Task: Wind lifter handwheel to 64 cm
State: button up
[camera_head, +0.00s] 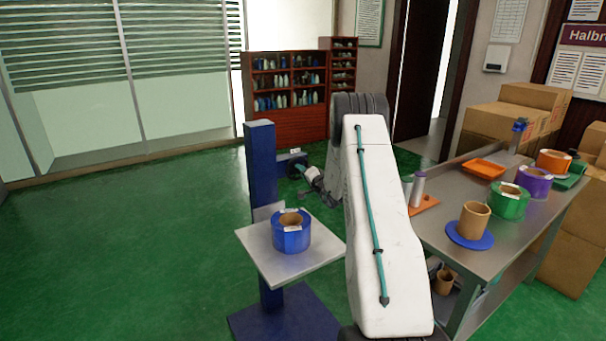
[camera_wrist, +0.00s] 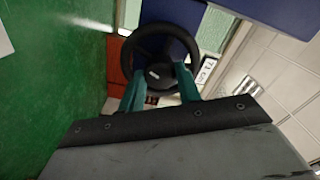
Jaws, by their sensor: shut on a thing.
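The lifter has a blue column (camera_head: 262,170) and a pale square platform (camera_head: 270,262). A blue roll (camera_head: 291,236) with a brown core stands upright on the platform. In the wrist view the black handwheel (camera_wrist: 128,55) fills the upper middle. The teal fingers of my gripper (camera_wrist: 160,82) reach the near part of the wheel and are shut on it. In the head view my gripper (camera_head: 304,172) is at the column's right side, above platform height. A small white label (camera_wrist: 207,70) sits right of the wheel; its tilted text is too small to read surely.
A steel table (camera_head: 450,235) at the right holds a green roll (camera_head: 511,205), a purple roll (camera_head: 534,182), an orange tray (camera_head: 483,168) and a brown core on a blue disc (camera_head: 470,238). Cartons (camera_head: 497,125) stand behind it. The green floor (camera_head: 120,240) at left is clear.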

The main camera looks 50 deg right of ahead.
jog(key=shift+s+d+f, duration=0.1)
jog(key=shift+f, duration=0.05)
jog(key=o, duration=1)
jog(key=shift+d, duration=0.1)
jog(key=shift+c, duration=0.2)
jog(key=shift+a, duration=0.2)
jog(key=v, duration=0.7)
jog(key=shift+s, duration=0.4)
